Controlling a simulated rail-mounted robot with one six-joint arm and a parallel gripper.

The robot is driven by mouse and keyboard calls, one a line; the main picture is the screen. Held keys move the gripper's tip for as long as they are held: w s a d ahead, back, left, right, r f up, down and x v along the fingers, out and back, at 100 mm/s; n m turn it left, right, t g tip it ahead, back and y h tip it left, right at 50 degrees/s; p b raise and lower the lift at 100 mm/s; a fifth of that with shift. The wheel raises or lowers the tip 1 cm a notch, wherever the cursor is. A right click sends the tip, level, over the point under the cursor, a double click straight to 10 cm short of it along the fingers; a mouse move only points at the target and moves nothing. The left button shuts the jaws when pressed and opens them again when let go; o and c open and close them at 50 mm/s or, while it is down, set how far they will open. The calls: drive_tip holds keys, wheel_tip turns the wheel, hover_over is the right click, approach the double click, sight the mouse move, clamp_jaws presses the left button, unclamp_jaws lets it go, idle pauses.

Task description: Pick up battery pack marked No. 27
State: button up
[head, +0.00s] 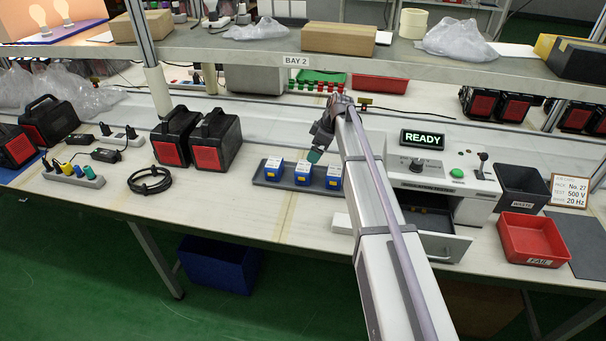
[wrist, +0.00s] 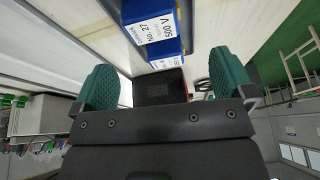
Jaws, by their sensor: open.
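Three blue battery packs with white labels stand in a row on a dark tray (head: 288,187): left (head: 272,170), middle (head: 303,174) and right (head: 334,178). Their numbers are too small to read in the head view. In the wrist view the nearest pack, marked No. 27 and 500 V (wrist: 152,26), is at the top, with another blue pack (wrist: 166,56) behind it. I cannot tell for certain which head-view pack is No. 27. My gripper (head: 315,155), with green fingers (wrist: 165,85) spread apart, is empty and above the row, near the middle and right packs.
A tester reading READY (head: 422,139) with an open drawer (head: 436,243) stands right of the tray. Black-and-red power units (head: 215,143) stand left. A shelf (head: 240,54) overhangs behind.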

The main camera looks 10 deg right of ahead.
sight(304, 166)
drive_tip(key=shift+n, duration=0.5)
drive_tip(key=b+x, duration=0.2)
drive_tip(key=x, duration=0.1)
drive_tip(key=w+b+x, duration=0.1)
drive_tip(key=b+x, duration=0.2)
drive_tip(key=shift+w, duration=0.15)
drive_tip(key=b+x, duration=0.4)
drive_tip(key=b, duration=0.1)
drive_tip(key=shift+w+f, duration=0.15)
drive_tip(key=shift+f, duration=0.2)
drive_tip(key=shift+a+f, duration=0.2)
drive_tip(key=shift+a, duration=0.05)
drive_tip(key=shift+r, duration=0.25)
drive_tip(key=c, duration=1.1)
